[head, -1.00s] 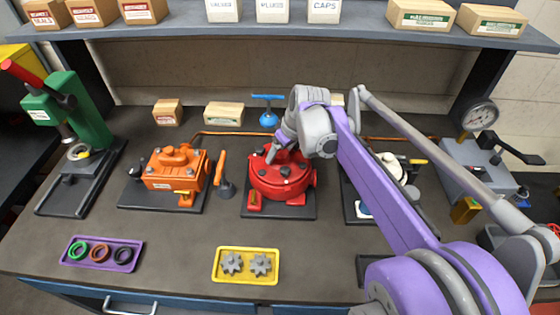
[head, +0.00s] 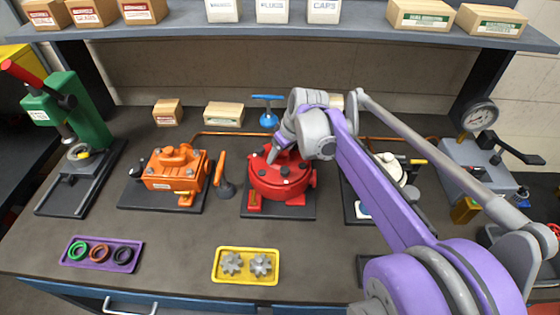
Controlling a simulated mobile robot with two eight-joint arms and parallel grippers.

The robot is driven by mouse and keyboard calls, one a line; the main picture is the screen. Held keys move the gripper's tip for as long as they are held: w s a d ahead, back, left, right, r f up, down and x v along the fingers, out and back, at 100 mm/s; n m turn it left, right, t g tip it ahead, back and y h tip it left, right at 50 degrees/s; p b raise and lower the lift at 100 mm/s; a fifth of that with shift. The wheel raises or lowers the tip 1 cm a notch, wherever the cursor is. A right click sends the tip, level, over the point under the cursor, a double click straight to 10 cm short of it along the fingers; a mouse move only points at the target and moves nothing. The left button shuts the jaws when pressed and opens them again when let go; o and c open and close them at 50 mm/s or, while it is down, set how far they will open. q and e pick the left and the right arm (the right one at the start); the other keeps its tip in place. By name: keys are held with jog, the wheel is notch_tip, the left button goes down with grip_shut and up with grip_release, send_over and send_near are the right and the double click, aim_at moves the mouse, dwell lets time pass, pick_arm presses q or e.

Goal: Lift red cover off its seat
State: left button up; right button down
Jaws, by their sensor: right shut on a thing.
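The red cover (head: 270,177) sits on the round red motor housing (head: 290,199), which stands on a dark base plate (head: 264,211). I cannot see a clear gap between cover and housing. My right gripper (head: 276,153) reaches in from the right and is shut on the cover's top, its fingers partly hidden by the wrist. My left gripper is not in view.
An orange motor (head: 172,178) and an orange-handled tool (head: 223,177) stand to the left. A white motor (head: 388,168) is partly behind my right arm. A yellow tray with gears (head: 245,280) and a purple ring tray (head: 132,262) lie in front.

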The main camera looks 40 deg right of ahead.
jog(key=shift+r, duration=0.1)
notch_tip(320, 180, up, 9)
jog(key=shift+r+p, duration=0.1)
jog(key=shift+p, duration=0.2)
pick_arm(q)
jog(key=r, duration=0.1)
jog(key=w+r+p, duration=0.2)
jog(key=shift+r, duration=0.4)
pick_arm(e)
notch_tip(320, 180, up, 4)
jog(key=shift+w+f, duration=0.15)
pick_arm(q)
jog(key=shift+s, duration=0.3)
pick_arm(e)
jog(key=shift+s, duration=0.2)
